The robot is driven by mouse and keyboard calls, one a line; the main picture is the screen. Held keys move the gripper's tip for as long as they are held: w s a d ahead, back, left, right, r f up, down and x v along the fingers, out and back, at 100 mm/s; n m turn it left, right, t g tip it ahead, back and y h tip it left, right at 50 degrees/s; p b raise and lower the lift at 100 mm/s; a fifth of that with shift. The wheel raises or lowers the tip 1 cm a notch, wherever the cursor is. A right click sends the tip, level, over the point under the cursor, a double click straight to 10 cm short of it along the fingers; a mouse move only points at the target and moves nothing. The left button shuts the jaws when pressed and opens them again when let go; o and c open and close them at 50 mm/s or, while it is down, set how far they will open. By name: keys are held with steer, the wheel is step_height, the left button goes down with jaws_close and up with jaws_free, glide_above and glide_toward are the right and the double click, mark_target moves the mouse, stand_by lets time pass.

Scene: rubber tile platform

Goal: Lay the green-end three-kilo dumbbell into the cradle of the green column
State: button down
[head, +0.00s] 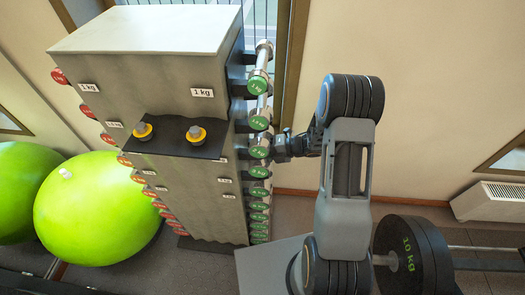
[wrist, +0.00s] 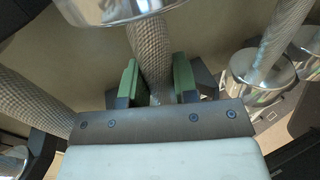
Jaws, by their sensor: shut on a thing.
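The green column (head: 240,120) is the side of the grey rack that carries a vertical row of green-ended chrome dumbbells. My gripper (head: 280,149) reaches in from the right, level with the third green end from the top. In the wrist view my gripper (wrist: 157,85) is shut with its green pads on either side of a knurled handle. This held dumbbell (wrist: 150,50) seems to be the one with the green end (head: 258,152) beside my gripper. Its number is too small to read surely. Whether it rests in a cradle is hidden.
Other green-ended dumbbells (head: 258,84) sit close above and below. Neighbouring handles (wrist: 285,35) flank the jaws in the wrist view. Red-ended dumbbells (head: 60,76) line the rack's left side. A barbell with 10 kg plates (head: 405,260) stands at lower right. Green balls (head: 95,210) lie left.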

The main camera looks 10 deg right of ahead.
steer(key=shift+f+b, duration=0.85)
steer(key=shift+b, duration=0.1)
stand_by(0.7)
steer(key=c, duration=0.8)
jaws_free()
steer(key=shift+s+a, duration=0.1)
steer(key=shift+a, duration=0.05)
steer(key=shift+f, duration=0.1)
steer(key=b+v, duration=0.1)
steer(key=v, duration=1.3)
